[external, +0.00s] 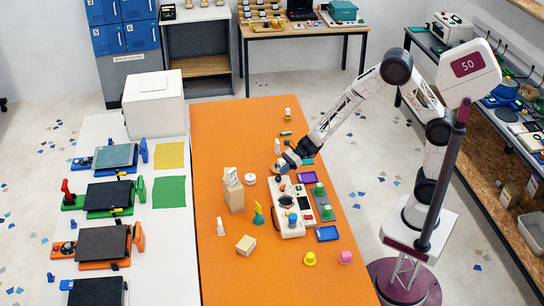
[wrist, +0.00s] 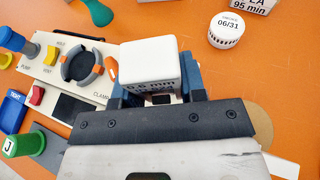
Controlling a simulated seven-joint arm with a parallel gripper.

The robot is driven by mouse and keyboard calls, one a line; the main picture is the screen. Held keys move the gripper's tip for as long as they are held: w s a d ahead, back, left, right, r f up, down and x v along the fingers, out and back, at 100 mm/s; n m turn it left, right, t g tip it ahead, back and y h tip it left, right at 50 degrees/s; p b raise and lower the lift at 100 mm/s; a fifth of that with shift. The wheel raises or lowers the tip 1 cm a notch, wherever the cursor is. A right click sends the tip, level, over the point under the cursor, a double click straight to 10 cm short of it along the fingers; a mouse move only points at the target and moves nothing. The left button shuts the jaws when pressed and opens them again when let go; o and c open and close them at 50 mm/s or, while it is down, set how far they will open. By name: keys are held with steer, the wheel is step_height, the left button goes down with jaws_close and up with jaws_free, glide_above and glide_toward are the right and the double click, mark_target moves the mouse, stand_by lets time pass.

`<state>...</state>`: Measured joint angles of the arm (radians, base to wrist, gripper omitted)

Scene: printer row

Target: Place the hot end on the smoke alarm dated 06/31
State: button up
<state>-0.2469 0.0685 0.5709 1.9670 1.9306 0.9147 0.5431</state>
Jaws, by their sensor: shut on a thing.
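My gripper (external: 283,164) is over the orange table, near the back end of a white control box. In the wrist view, my gripper (wrist: 157,84) is shut on a white, rounded block (wrist: 150,62) marked "0.6 mm", which I take to be the hot end. The fingers hide its lower part. The smoke alarm (wrist: 227,30) is a small round white disc printed "06/31", at the upper right of the wrist view, apart from the block. A white disc (external: 250,178) that looks like it stands left of my gripper in the external view.
The white control box (external: 291,222) with a clamp dial (wrist: 82,66) and knobs is close to my gripper. Green-topped pieces and purple and blue trays (external: 327,234) lie to the right.

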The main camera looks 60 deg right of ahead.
steer(key=shift+w, duration=0.1)
glide_above(250, 176)
steer(key=shift+f, duration=0.7)
stand_by(0.4)
steer(key=shift+f, duration=1.8)
steer(key=shift+f, duration=0.15)
steer(key=o, duration=1)
steer(key=shift+c, duration=0.2)
